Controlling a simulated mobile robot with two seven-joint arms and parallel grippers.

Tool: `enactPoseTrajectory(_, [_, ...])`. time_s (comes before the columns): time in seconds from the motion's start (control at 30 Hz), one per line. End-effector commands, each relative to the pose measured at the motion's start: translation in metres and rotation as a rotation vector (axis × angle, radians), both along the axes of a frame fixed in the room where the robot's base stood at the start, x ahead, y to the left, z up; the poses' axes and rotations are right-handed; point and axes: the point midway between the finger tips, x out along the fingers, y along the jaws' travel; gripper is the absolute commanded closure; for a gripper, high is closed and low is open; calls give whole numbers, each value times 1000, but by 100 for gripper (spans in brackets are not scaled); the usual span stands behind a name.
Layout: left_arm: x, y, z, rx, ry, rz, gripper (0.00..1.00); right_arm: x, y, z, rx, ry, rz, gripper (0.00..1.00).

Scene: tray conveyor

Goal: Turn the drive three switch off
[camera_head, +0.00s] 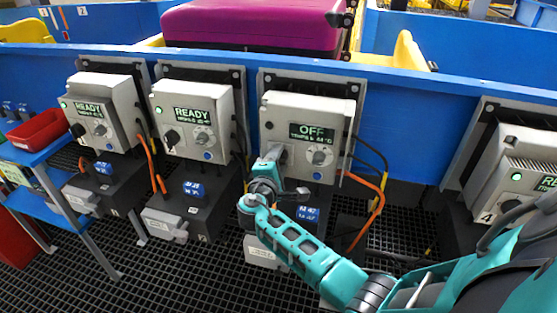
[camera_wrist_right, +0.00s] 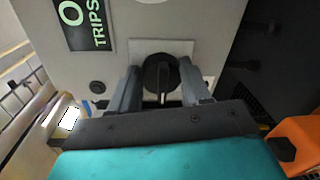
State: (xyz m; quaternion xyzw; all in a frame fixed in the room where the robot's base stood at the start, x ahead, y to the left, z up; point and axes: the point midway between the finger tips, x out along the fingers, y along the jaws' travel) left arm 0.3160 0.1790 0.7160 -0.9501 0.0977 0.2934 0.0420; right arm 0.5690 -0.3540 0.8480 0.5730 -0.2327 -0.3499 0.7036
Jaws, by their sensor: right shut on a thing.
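The drive three box (camera_head: 305,110) is a pale grey unit, third from the left, on a dark backplate on the blue side wall. Its display (camera_head: 312,132) reads OFF with a smaller line of text beneath. My right gripper (camera_head: 277,160) is at the lower left of this box and hides its switch in the head view. In the right wrist view, the black rotary switch (camera_wrist_right: 159,73) sits between the two grey fingers of the right gripper (camera_wrist_right: 158,88), which is shut on it. Part of the display (camera_wrist_right: 85,22) shows beside it. My left gripper is not in view.
Two boxes reading READY (camera_head: 102,112) (camera_head: 193,118) stand to the left, and box 4 (camera_head: 508,175) to the right. Orange cables (camera_head: 373,205) hang beside the boxes. A red bin (camera_head: 38,129) rests on a blue stand. A magenta case (camera_head: 250,25) lies behind the wall.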

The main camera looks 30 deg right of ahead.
Motion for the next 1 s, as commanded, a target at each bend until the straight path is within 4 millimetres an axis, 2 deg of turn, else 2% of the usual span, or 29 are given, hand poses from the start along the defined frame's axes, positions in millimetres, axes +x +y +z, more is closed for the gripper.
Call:
enactPoseTrajectory(0.27, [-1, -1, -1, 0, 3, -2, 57, 1, 0, 1, -4, 0, 1, 83])
enactPoseTrajectory(0.3, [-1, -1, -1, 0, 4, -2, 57, 1, 0, 1, -4, 0, 1, 50])
enactPoseTrajectory(0.53, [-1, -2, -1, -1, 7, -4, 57, 0, 0, 1, -3, 0, 1, 28])
enactPoseTrajectory(0.83, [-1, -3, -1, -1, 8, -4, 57, -2, 2, 0, -1, 0, 0, 27])
enactPoseTrajectory(1.0, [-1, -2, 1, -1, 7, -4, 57, -16, 19, 2, 0, 1, 2, 27])
